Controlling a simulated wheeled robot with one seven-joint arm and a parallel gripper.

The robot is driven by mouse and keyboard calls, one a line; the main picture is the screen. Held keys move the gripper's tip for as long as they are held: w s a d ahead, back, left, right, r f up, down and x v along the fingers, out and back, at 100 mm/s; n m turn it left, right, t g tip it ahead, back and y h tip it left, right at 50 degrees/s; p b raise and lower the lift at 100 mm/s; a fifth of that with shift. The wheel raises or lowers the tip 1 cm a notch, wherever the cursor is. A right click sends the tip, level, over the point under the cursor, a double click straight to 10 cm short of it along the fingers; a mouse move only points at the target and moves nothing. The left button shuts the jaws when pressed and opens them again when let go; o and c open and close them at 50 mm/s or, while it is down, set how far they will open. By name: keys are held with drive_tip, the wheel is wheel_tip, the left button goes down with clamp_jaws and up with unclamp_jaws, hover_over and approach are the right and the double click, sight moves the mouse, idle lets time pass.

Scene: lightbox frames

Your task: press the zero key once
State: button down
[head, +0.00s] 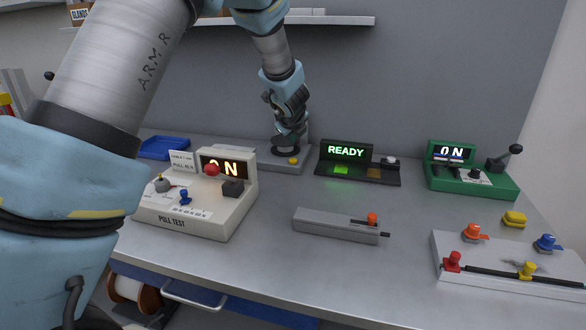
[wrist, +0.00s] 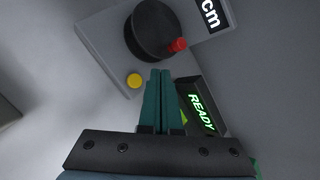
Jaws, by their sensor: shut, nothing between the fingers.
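A grey device (head: 298,167) stands at the back of the bench, behind and below my gripper (head: 287,132). It has a round yellow button (head: 293,160) at its front edge; no zero marking is readable on it. In the wrist view the device (wrist: 98,45) carries a black round part, a red piece and a display (wrist: 210,14) reading "cm". The yellow button (wrist: 134,81) lies just left of my gripper's teal fingers (wrist: 160,72), which are shut with nothing between them. The fingertips look apart from the button; their height above it is unclear.
A black box (head: 346,152) lit "READY" stands right of the device. A white "PULL TEST" box (head: 212,212) is at front left, a green box (head: 470,180) at right. A grey bar (head: 336,225) and a white panel (head: 510,270) lie nearer the front.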

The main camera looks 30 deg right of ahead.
sight(294, 161)
drive_tip(key=shift+f+b, duration=1.6)
drive_tip(key=shift+f, duration=0.45)
idle(0.4)
drive_tip(key=shift+f+b, duration=0.45)
drive_tip(key=shift+b, duration=0.05)
drive_tip(key=shift+f+b, duration=0.45)
drive_tip(key=shift+b, duration=0.15)
idle(0.6)
drive_tip(key=shift+r, duration=0.1)
drive_tip(key=shift+r+p, duration=0.8)
wheel_tip(294, 161, up, 5)
drive_tip(key=p, duration=0.4)
drive_tip(key=shift+r+p, duration=0.1)
drive_tip(key=shift+p, duration=0.25)
